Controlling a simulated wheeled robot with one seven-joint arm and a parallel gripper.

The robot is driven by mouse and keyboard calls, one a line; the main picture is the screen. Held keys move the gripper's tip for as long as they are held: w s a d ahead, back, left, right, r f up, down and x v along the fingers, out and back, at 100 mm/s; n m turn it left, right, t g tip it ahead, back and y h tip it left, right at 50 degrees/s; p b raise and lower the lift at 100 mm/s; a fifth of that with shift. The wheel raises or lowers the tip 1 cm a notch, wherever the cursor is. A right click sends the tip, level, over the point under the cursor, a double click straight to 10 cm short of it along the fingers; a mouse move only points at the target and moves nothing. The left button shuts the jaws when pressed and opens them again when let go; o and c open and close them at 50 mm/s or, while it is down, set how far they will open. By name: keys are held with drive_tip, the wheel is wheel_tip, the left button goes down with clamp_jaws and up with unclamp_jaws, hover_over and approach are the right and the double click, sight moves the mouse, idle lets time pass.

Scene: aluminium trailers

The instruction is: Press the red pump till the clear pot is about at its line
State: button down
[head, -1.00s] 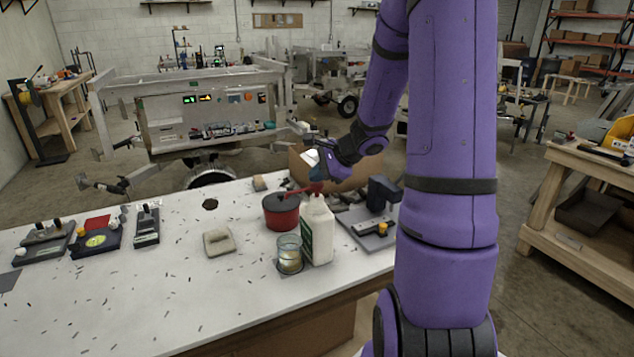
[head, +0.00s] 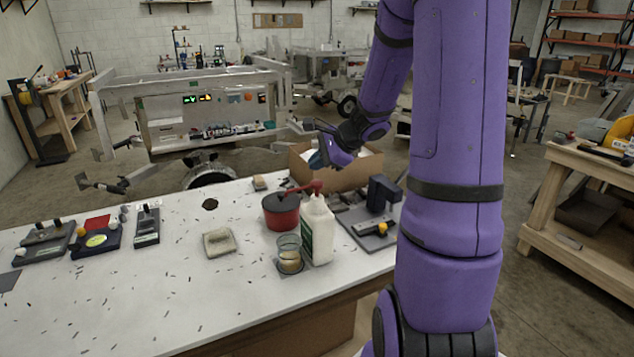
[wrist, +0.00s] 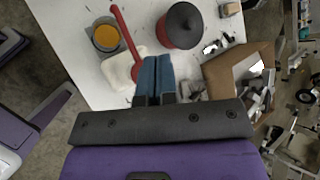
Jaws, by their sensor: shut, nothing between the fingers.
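A white bottle (head: 319,235) with a red pump (head: 316,187) stands upright on the white table; the pump's spout points left. The clear pot (head: 289,247) stands beside the bottle, under the spout's side, with yellowish liquid in its lower part. In the wrist view the pot (wrist: 105,35) shows orange liquid from above, and the red pump (wrist: 126,38) reaches past it. My gripper (head: 317,160) is above the pump, apart from it, with its blue fingers shut and empty. The fingers (wrist: 153,62) hide part of the bottle in the wrist view. I cannot make out the pot's line.
A red pot with a dark lid (head: 281,212) stands behind the bottle. A grey fixture (head: 372,232) is to the right and a cardboard box (head: 345,172) behind. A beige block (head: 219,242) lies to the left. The table's front left is mostly clear.

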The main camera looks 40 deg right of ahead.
sight(315, 183)
drive_tip(key=shift+r, duration=1.7)
drive_tip(key=shift+a+r, duration=0.15)
drive_tip(key=shift+a, duration=0.25)
drive_tip(key=s+a+r+n+g, duration=0.2)
drive_tip(key=s+a+r+n, duration=0.25)
drive_tip(key=a, duration=0.35)
drive_tip(key=s+a+r+n+g, duration=0.1)
drive_tip(key=s+a+r+n, duration=0.25)
drive_tip(key=a+n, duration=0.3)
drive_tip(key=s+a+r+n+h, duration=0.1)
drive_tip(key=s+a+n+h, duration=0.1)
drive_tip(key=s+n, duration=0.3)
drive_tip(key=s+a+r+n+h, duration=0.1)
drive_tip(key=s+a+n, duration=0.3)
drive_tip(key=s, duration=0.6)
drive_tip(key=shift+s+r+n+h, duration=0.35)
drive_tip(key=shift+r+n+h, duration=0.05)
drive_tip(key=shift+n, duration=0.5)
drive_tip(key=shift+w, duration=0.1)
